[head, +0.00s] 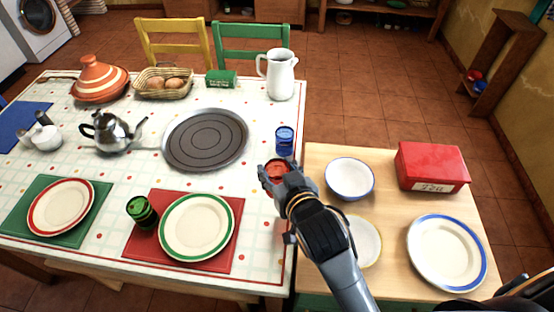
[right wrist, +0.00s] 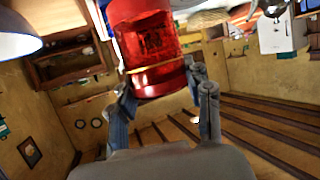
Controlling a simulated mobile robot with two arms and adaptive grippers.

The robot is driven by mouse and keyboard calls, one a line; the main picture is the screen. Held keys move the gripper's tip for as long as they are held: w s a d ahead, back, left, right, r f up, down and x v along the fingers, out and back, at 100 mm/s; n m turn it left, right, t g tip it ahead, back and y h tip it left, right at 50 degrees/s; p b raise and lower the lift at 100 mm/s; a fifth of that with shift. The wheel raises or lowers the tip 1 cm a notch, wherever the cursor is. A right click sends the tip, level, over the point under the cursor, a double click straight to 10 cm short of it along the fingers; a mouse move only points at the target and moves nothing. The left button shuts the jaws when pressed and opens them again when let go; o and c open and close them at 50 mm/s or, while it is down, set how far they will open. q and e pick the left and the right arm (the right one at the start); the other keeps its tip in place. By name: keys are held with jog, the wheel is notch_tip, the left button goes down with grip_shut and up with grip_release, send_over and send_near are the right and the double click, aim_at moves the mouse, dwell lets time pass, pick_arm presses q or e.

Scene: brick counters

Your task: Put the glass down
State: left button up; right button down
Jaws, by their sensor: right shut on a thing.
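My right gripper (head: 274,174) is shut on a red glass (head: 277,169) near the right edge of the patterned table (head: 262,205). The fingers cover part of the glass in the head view. In the right wrist view the red glass (right wrist: 147,45) is between the two fingers, its upper part cut off by the picture edge. A reddish patch on the cloth lies below the hand; the exact gap between glass and table cannot be told. My left gripper is not in view.
A blue glass (head: 285,141) stands just behind the held glass. A green glass (head: 141,211) stands beside a green-rimmed plate (head: 197,226). A dark round tray (head: 206,140) lies left. The wooden counter (head: 319,157) at right holds a bowl (head: 350,178), plates and a red tin (head: 432,166).

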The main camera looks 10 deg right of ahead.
jog(key=shift+s+a+r, duration=0.1)
jog(key=shift+s+r, duration=0.1)
jog(key=shift+s, duration=0.3)
jog(key=shift+s+a+r, duration=0.1)
jog(key=shift+s+r, duration=0.1)
jog(key=shift+s, duration=0.25)
jog(key=d+r+m+h, duration=0.1)
jog(key=d+r, duration=0.3)
jog(key=d, duration=0.5)
jog(key=shift+w+d+r+h, duration=0.15)
jog(key=shift+d+h, duration=0.15)
jog(key=shift+d, duration=0.05)
